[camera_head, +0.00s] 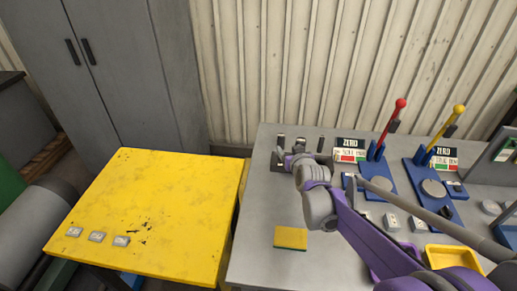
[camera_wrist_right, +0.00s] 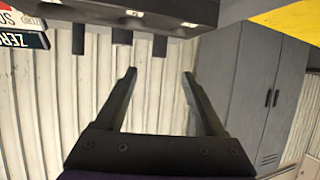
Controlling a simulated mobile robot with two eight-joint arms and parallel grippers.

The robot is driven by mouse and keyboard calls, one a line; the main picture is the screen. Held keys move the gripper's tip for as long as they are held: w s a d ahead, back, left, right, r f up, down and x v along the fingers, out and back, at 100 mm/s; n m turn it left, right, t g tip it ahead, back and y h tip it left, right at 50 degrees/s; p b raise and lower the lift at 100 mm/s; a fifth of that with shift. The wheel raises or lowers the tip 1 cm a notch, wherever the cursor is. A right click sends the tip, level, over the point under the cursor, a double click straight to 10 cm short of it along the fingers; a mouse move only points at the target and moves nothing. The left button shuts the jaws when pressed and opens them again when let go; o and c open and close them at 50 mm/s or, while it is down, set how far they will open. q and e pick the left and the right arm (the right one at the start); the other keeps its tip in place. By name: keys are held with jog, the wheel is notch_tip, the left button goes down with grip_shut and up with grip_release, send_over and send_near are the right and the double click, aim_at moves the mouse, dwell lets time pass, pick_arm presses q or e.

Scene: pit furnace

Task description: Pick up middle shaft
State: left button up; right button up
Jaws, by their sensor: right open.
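Three dark shafts stand in a row in a dark holder (camera_wrist_right: 170,12) on the grey table; the picture in the right wrist view is upside down. The middle shaft (camera_wrist_right: 121,37) is between its two neighbours, and in the head view it shows behind my right gripper (camera_head: 298,159). My right gripper is open and empty, and its two fingers also show in the right wrist view (camera_wrist_right: 160,74). The fingertips are apart from the shafts, with the gap lined up nearer the right-hand shaft (camera_wrist_right: 160,46) than the middle one. My left gripper is not in view.
Two blue stands with a red lever (camera_head: 391,124) and a yellow lever (camera_head: 447,126) are right of the arm. A yellow-green pad (camera_head: 290,238) and a yellow tray (camera_head: 450,257) lie nearer. A yellow table (camera_head: 165,205) with small grey pieces is left.

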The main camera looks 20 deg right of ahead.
send_near(282, 140)
jog(key=x, duration=0.3)
jog(key=shift+w+d+r, duration=0.15)
jog(key=shift+r, duration=0.05)
jog(key=shift+f+x, duration=0.2)
jog(key=shift+x, duration=2.75)
grip_shut()
